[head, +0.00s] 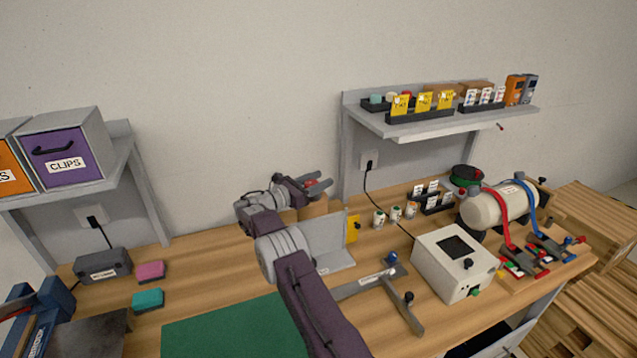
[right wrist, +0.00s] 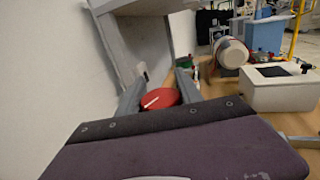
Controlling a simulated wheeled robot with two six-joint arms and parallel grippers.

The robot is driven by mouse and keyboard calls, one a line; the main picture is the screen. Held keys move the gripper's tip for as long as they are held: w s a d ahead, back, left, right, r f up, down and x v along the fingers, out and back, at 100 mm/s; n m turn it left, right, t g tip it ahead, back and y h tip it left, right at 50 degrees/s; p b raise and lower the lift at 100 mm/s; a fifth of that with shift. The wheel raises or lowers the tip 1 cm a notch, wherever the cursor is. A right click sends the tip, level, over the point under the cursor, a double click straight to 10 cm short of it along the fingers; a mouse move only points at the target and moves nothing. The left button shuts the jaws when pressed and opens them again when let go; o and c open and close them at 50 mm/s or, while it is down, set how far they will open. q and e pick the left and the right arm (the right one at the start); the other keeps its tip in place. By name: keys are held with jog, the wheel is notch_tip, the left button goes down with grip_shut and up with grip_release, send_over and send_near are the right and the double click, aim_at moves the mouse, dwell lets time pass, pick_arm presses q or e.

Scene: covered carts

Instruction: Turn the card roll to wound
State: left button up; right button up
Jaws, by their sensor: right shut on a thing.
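My right gripper (head: 318,183) is at the back of the bench near the wall, shut on a red knob (head: 311,183). In the right wrist view, the red knob (right wrist: 163,99) lies between the two fingers and bears a white line pointing up and to the right. Below the knob in the head view is a tan cylinder (head: 314,208), which looks like the card roll. It is partly hidden by my arm and a grey upright plate (head: 328,236). The knob's position marks cannot be read. My left gripper is not in view.
A shelf (head: 440,121) with its side support stands close to the right gripper. Small jars (head: 396,213), a white box (head: 455,262) and a cream tank with hoses (head: 492,209) are to the right. A green mat (head: 235,330) leaves clear room in front.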

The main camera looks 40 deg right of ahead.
aim_at(305, 186)
dwell(0.6)
jog(key=o, duration=1.4)
jog(key=shift+c, duration=0.2)
jog(key=a+b, duration=0.1)
jog(key=a, duration=0.3)
jog(key=a+b, duration=0.1)
jog(key=a, duration=0.3)
jog(key=shift+w+a, duration=0.2)
jog(key=shift+a, duration=0.3)
